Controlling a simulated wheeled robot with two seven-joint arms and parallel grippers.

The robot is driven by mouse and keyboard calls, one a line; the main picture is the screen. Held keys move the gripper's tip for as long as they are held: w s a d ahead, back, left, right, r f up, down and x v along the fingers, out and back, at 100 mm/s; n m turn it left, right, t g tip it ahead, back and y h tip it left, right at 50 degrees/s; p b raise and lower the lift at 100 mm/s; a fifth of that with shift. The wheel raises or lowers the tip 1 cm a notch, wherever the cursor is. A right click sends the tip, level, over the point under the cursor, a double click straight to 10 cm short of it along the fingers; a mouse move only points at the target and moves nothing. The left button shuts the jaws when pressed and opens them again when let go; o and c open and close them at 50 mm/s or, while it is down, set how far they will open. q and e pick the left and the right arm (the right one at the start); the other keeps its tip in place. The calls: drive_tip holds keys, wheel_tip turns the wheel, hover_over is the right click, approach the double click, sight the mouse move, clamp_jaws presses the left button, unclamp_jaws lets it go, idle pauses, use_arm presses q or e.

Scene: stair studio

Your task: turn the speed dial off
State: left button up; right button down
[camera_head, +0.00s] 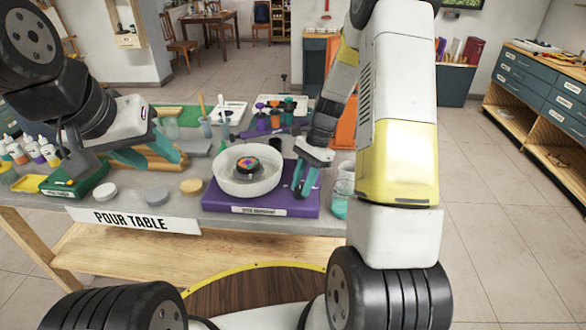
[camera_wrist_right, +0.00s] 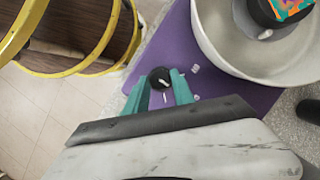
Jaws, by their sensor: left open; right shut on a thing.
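The speed dial (camera_wrist_right: 160,78) is a small black knob with a white pointer mark on the purple base (camera_wrist_right: 262,98). In the right wrist view the teal fingertips of my right gripper (camera_wrist_right: 161,86) are shut on it, one on each side. In the head view my right gripper (camera_head: 305,182) comes down on the right part of the purple base (camera_head: 228,202), and the dial is hidden there. White marks show on the base beside the dial. My left gripper (camera_head: 165,147) is open and empty over the left of the table.
A white round bowl (camera_head: 232,186) with a multicoloured disc (camera_head: 249,163) in it stands on the purple base, left of my right gripper. A glass jar (camera_head: 342,185) stands close to its right. Bottles, pucks and cups crowd the pour table.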

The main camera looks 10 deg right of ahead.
drive_tip(key=shift+n, duration=0.3)
drive_tip(key=n+g+h, duration=0.1)
drive_tip(key=n, duration=0.3)
drive_tip(key=shift+w+a, duration=0.15)
drive_tip(key=shift+w+a+n+g+h, duration=0.1)
drive_tip(key=shift+n+g+h, duration=0.25)
drive_tip(key=shift+n, duration=0.7)
drive_tip(key=shift+n+g+h, duration=0.15)
drive_tip(key=shift+n+h, duration=0.3)
drive_tip(key=shift+n, duration=0.6)
drive_tip(key=c, duration=1.1)
unclamp_jaws()
drive_tip(key=shift+v, duration=3.9)
